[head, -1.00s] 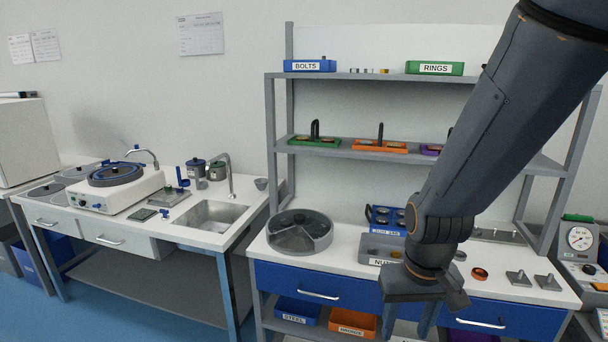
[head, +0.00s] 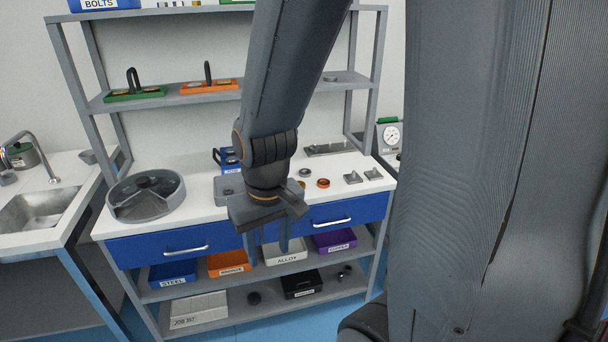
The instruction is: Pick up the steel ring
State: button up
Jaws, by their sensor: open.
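A small grey ring-like part (head: 305,172), which may be the steel ring, lies on the white worktop just right of my wrist. It is too small to tell its metal for certain. An orange-brown ring (head: 323,183) lies to its right, nearer the front. My gripper (head: 267,246) points down with its fingers apart and nothing seen between them. It shows in front of the blue drawers, left of both rings. My wrist hides part of the worktop behind it.
A round grey divided tray (head: 146,207) stands at the worktop's left. A grey box (head: 226,190) and a blue holder (head: 220,158) are partly behind my arm. Two grey blocks on plates (head: 352,178) stand at the right.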

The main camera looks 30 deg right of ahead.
aim_at(301, 172)
jog(key=z, duration=0.65)
jog(key=i, duration=1.2)
jog(key=u, duration=0.1)
